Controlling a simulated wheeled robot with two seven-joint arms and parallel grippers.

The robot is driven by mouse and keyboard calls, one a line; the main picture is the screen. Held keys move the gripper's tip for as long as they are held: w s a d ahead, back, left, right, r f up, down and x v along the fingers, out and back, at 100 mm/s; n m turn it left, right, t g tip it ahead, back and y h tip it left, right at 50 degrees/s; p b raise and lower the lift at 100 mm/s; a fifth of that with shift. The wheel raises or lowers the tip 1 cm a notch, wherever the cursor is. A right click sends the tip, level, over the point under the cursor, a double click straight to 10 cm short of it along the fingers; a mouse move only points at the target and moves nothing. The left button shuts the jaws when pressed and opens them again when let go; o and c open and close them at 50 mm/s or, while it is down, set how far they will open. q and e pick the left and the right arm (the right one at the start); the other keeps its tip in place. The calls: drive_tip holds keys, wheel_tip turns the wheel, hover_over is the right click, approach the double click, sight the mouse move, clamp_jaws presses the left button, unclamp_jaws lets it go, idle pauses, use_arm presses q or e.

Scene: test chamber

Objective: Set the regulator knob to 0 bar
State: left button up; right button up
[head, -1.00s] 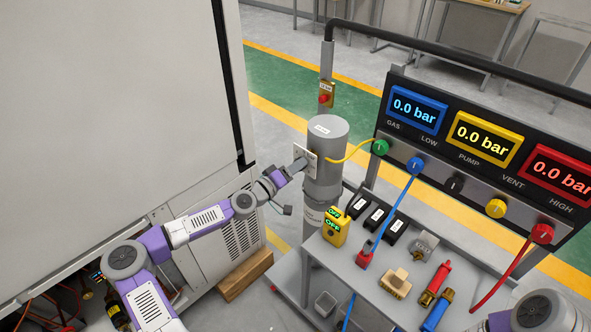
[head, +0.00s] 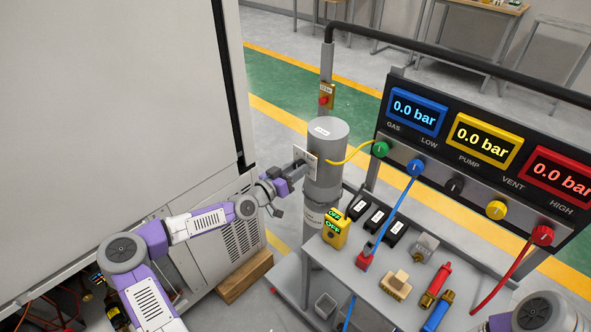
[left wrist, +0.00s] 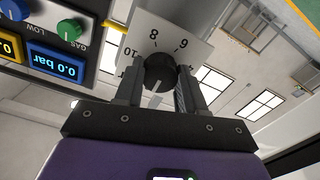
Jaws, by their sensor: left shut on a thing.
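The regulator knob (left wrist: 160,72) is a dark round knob on a white dial plate (left wrist: 138,35), seen in the left wrist view. The numbers 10, 8 and 6 show around its far side; the near side of the scale is hidden by my fingers. A pale mark shows on the knob's near side, but I cannot tell which number it meets. My left gripper (left wrist: 158,88) has a finger on each side of the knob and is shut on it. In the head view the plate (head: 312,166) faces left on the grey cylinder (head: 328,140), with my left gripper (head: 299,170) against it.
A panel (head: 455,187) with several coloured knobs stands to the right; its blue, yellow and red displays read 0.0 bar. A cart shelf (head: 345,262) holds a yellow meter (head: 336,228) and fittings. A large pale cabinet (head: 110,100) stands close on the left.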

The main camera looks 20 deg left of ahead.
idle(0.5)
use_arm(q)
drive_tip(key=o, duration=1.1)
drive_tip(key=shift+c, duration=0.2)
drive_tip(key=p+v, duration=0.1)
drive_tip(key=v, duration=0.6)
drive_tip(key=shift+s+p, duration=0.3)
drive_tip(key=shift+p, duration=0.1)
